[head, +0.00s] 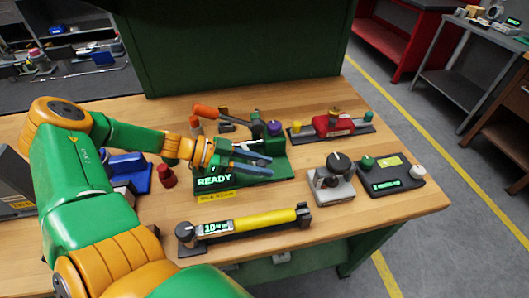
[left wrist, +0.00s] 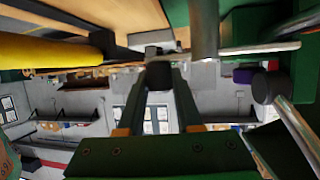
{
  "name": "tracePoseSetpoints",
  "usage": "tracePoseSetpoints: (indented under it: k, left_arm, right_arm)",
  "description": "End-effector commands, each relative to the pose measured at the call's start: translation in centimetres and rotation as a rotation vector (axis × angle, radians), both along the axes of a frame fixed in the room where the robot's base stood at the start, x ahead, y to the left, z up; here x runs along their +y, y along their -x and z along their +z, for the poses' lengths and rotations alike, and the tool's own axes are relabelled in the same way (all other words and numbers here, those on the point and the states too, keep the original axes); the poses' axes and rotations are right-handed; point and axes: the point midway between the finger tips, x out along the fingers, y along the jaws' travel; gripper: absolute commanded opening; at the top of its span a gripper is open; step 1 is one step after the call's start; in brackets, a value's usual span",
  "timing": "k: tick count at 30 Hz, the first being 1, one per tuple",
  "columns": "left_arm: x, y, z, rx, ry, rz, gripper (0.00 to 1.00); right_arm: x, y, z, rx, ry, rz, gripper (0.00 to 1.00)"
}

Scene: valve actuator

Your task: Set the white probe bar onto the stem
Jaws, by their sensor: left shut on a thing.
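My left gripper (head: 268,161) reaches in from the left over the green fixture (head: 285,166) with the lit READY display. Its fingers point right, close to the purple-topped post (head: 273,129). In the left wrist view the gripper (left wrist: 160,68) is shut, with a small dark block between its fingertips. A thin pale bar (left wrist: 260,47), which looks like the white probe bar, runs sideways from the fingertips to the right. A grey upright cylinder (left wrist: 205,28), possibly the stem, stands at the bar; I cannot tell whether they touch. The bar is not clear in the head view.
An orange-handled tool (head: 205,111) lies behind the fixture. A yellow bar gauge (head: 250,221) lies in front. A grey knob block (head: 331,185), a dark device (head: 388,176) and a red device (head: 333,124) stand to the right. A blue block (head: 128,168) and red knob (head: 167,177) are left.

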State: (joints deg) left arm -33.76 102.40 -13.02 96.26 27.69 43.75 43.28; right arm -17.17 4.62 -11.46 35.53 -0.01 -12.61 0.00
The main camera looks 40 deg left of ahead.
Motion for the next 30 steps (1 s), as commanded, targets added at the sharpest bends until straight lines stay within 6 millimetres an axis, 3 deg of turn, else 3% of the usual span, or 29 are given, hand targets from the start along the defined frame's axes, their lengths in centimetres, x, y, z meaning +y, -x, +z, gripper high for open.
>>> tracePoseSetpoints:
  k: [1, 3, 12, 30]
  left_arm:
    - [0.2, 0.1, -0.8, -0.003, -0.006, -0.035, 0.0]
    - [0.3, 0.3, -0.8, -0.004, -0.005, -0.083, 0.0]
    - [0.6, 0.9, -0.5, -0.003, -0.002, -0.231, 0.0]
    - [0.7, 1.3, 0.0, 0.004, -0.003, -0.288, 0.0]
  right_arm:
    - [0.0, 0.0, -1.5, 0.0, 0.0, 0.0, 0.5]
    - [0.0, 0.0, -2.5, 0.0, 0.0, 0.0, 0.5]
    - [0.0, 0.0, -5.8, 0.0, 0.0, 0.0, 0.5]
    - [0.0, 0.0, -6.7, 0.0, -0.001, 0.0, 0.5]
